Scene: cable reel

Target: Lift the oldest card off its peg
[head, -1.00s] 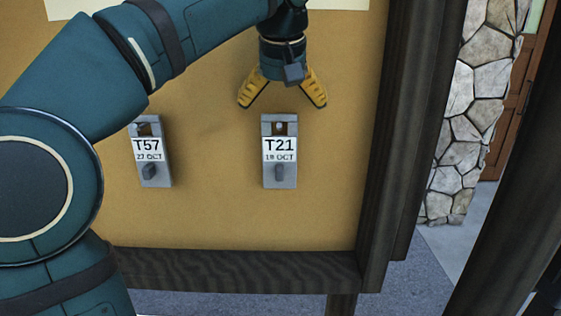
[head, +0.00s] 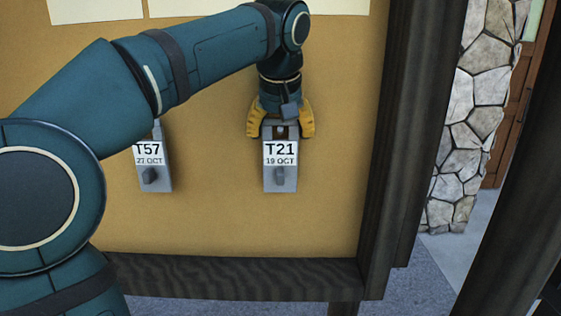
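The T21 card (head: 280,154), marked 19 OCT, hangs on a grey holder (head: 281,184) on the tan board. The T57 card (head: 149,155), marked 27 OCT, hangs to its left, its top partly hidden by my arm. 19 OCT is the older date of these two. My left gripper (head: 281,133) points down at the top of the T21 holder, with its yellow fingers spread on either side of the holder's upper edge. Whether they touch it I cannot tell. My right gripper is not in view.
The tan board (head: 220,215) has a dark wooden frame (head: 230,275) below and at the right. Pale sheets (head: 185,8) are at its top. A stone pillar (head: 470,130) stands beyond at the right. The board between the two cards is clear.

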